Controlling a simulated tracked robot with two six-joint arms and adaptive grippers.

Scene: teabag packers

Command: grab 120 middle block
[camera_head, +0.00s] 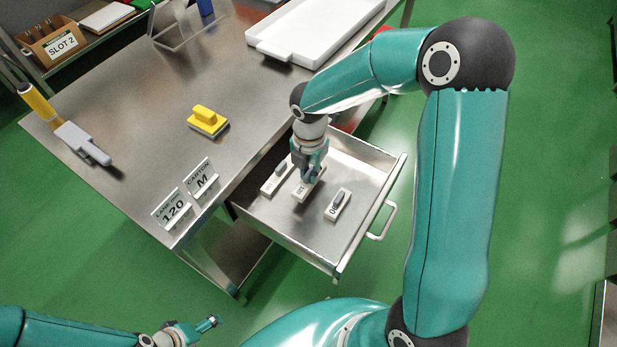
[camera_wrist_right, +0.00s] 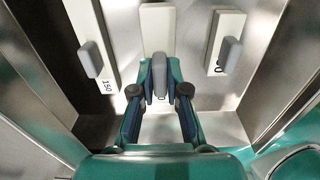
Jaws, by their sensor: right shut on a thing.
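The middle block (camera_head: 301,192) is white with a dark label too small to read surely. It lies in the open drawer (camera_head: 350,252) between two similar blocks. In the right wrist view the middle block (camera_wrist_right: 158,32) shows its upright grey handle. My right gripper (camera_head: 311,171) is over it, shut on the handle; its fingers also show in the wrist view (camera_wrist_right: 159,92), one on each side of the handle. My left gripper (camera_head: 195,330) is low at the bottom left, away from the drawer, too small to tell its opening.
A block marked 90 (camera_head: 333,211) lies right of the middle one, and one marked 150 (camera_wrist_right: 106,84) lies left. The drawer walls (camera_head: 388,190) stand close around. On the table are a yellow-handled tool (camera_head: 208,122), signs reading 120 (camera_head: 172,212) and M (camera_head: 202,181), and a white tray (camera_head: 300,32).

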